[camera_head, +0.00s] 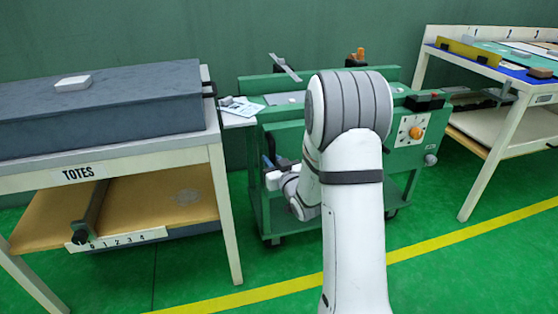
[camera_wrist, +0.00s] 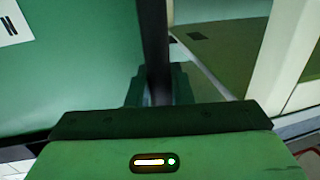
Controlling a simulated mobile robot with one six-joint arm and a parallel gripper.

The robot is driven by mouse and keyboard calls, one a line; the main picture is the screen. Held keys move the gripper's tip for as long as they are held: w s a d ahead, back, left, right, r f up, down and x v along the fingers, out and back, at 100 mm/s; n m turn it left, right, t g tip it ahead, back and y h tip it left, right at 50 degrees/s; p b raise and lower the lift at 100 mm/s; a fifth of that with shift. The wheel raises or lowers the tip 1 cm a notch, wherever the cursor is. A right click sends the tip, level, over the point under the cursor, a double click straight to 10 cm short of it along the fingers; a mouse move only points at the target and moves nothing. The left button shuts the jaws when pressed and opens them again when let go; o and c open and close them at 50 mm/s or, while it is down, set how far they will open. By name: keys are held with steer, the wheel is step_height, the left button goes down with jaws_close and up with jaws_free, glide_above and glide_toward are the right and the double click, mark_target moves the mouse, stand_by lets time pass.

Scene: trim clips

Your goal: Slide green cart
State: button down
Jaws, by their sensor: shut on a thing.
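The green cart (camera_head: 283,138) stands between two tables, with wheels under its lower shelf. My arm stands in front of it and hides its middle. My gripper (camera_head: 270,166) is at the cart's left front side, small and partly hidden in the head view. In the wrist view my gripper (camera_wrist: 158,84) is shut on a dark upright bar (camera_wrist: 154,40), which looks like the cart's handle. A large green panel (camera_wrist: 75,65) of the cart fills the left of that view.
A table marked TOTES (camera_head: 110,158) with a grey box (camera_head: 105,105) stands close on the cart's left. Another table (camera_head: 490,148) stands to the right. A yellow line (camera_head: 430,248) crosses the green floor, which is clear in front of the cart.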

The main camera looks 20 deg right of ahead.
steer(key=c, duration=1.4)
jaws_free()
steer(key=shift+a+f, duration=0.1)
steer(key=shift+a, duration=0.3)
steer(key=shift+o, duration=0.3)
steer(key=shift+d, duration=0.1)
steer(key=s+d+p, duration=0.1)
steer(key=s, duration=0.6)
steer(key=shift+s+d+p, duration=0.15)
steer(key=shift+s+p, duration=0.2)
steer(key=shift+p, duration=0.05)
